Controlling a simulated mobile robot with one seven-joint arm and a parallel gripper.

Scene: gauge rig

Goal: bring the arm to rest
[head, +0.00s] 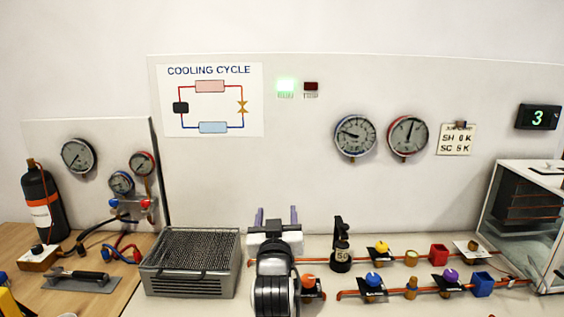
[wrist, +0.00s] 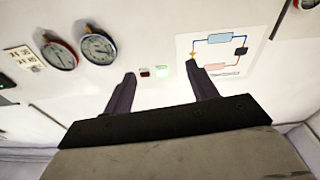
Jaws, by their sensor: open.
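My gripper (head: 276,216) is at the lower middle of the head view, with its two fingers pointing up and apart. The wrist view also shows my gripper (wrist: 160,85), open, with nothing between its fingertips. It faces the white back panel (wrist: 140,100); the lit green lamp (wrist: 162,70) and the dark red lamp (wrist: 145,72) show between the fingers in that view. My arm hides part of the bench and pipework behind it.
A grey mesh-topped unit (head: 190,285) stands left of my arm. Right of it are a black 50 weight (head: 341,258), copper pipes with coloured valve knobs (head: 373,280), and a glass-sided case (head: 525,215). Gauges (head: 355,135) hang on the panel. A black cylinder (head: 43,205) stands far left.

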